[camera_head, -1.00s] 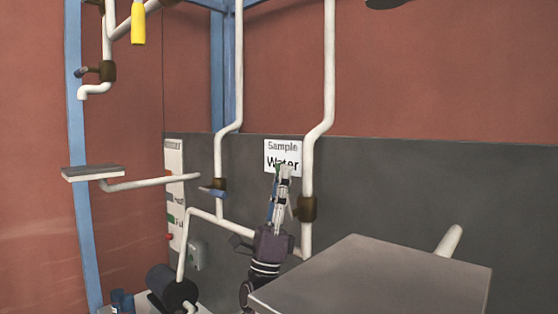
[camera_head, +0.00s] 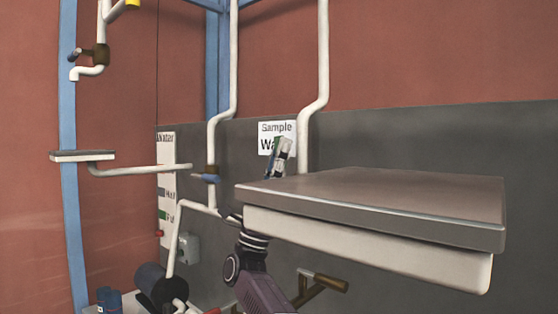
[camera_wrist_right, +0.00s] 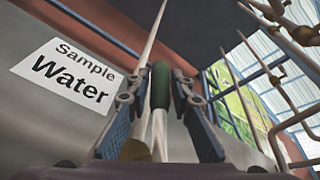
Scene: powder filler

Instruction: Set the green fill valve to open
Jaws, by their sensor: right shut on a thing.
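The green valve handle (camera_wrist_right: 160,84) stands between the two fingers of my right gripper (camera_wrist_right: 157,88) in the right wrist view, with a white pipe beneath and behind it. My right gripper (camera_head: 280,152) is shut on it. In the head view the gripper points up in front of the "Sample Water" sign, and a little green shows at its tip. The grey shelf hides part of my right arm and the valve body, so the valve's position cannot be read. My left gripper is not in view.
A wide grey shelf (camera_head: 390,197) fills the right foreground, close to my right arm. White pipes (camera_head: 312,105) rise along the wall. A blue-handled valve (camera_head: 207,178) is to the left. A small shelf (camera_head: 83,155) and a dark motor (camera_head: 150,280) stand farther left.

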